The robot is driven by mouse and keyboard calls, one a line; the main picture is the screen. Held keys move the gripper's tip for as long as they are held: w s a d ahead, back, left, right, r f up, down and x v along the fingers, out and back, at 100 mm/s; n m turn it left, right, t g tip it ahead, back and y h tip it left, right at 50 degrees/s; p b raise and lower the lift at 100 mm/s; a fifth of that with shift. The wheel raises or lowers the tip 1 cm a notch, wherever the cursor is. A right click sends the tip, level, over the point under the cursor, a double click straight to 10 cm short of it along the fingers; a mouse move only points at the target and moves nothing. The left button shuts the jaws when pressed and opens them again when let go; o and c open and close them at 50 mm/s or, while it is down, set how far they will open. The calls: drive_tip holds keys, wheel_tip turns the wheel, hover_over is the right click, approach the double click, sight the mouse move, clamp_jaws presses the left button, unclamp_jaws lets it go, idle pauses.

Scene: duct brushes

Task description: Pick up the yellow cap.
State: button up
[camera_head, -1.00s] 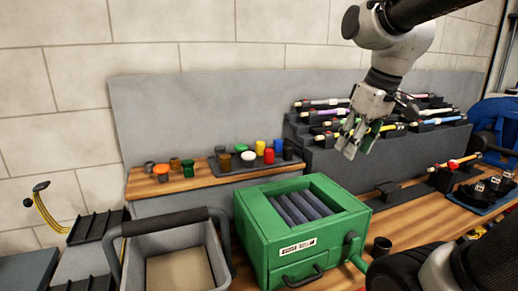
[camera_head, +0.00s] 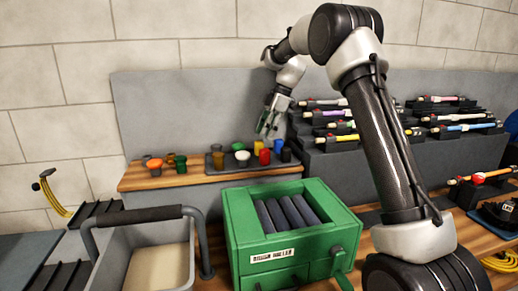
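The yellow cap (camera_head: 258,148) stands upright on a dark tray (camera_head: 228,169) on the raised wooden shelf at the back. A red cap (camera_head: 265,157) stands in front of it and hides part of it. My gripper (camera_head: 268,130) hangs just above the yellow, red and blue caps, fingers pointing down. Its fingers look apart with nothing between them. The yellow cap appears to be below the fingertips, not held.
Close by on the tray are a blue cap (camera_head: 278,146), a black cap (camera_head: 286,154), a white cap (camera_head: 242,157) and an amber cap (camera_head: 218,160). A green box (camera_head: 290,222) stands in front. Racks of brushes (camera_head: 335,142) stand to the right.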

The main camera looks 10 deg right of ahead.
sight(260, 142)
drive_tip(key=x, duration=0.6)
drive_tip(key=shift+w+a+f, duration=0.1)
drive_tip(key=c, duration=0.7)
